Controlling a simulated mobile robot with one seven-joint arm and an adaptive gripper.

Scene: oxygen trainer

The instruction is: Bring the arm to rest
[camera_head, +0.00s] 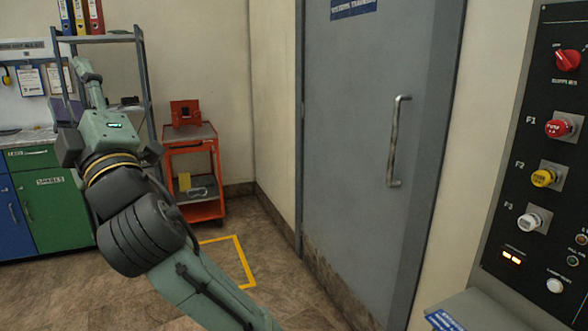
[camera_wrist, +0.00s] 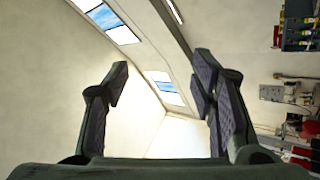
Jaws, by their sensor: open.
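My gripper (camera_wrist: 160,92) is open in the wrist view, with its two dark padded fingers spread apart and nothing between them. Behind the fingers are pale walls, a sloping ceiling and bright skylights. In the head view my green-grey arm rises from the bottom centre toward the upper left. The wrist end is raised in front of the shelf, and the fingers are hard to make out there. The gripper touches nothing that I can see.
A control panel (camera_head: 538,150) with several coloured knobs stands at the right. A grey door (camera_head: 370,130) is closed in the middle. An orange cart (camera_head: 193,150), a grey shelf rack (camera_head: 143,75) and a green cabinet (camera_head: 57,210) stand at the left. Floor near the yellow marking (camera_head: 242,262) is clear.

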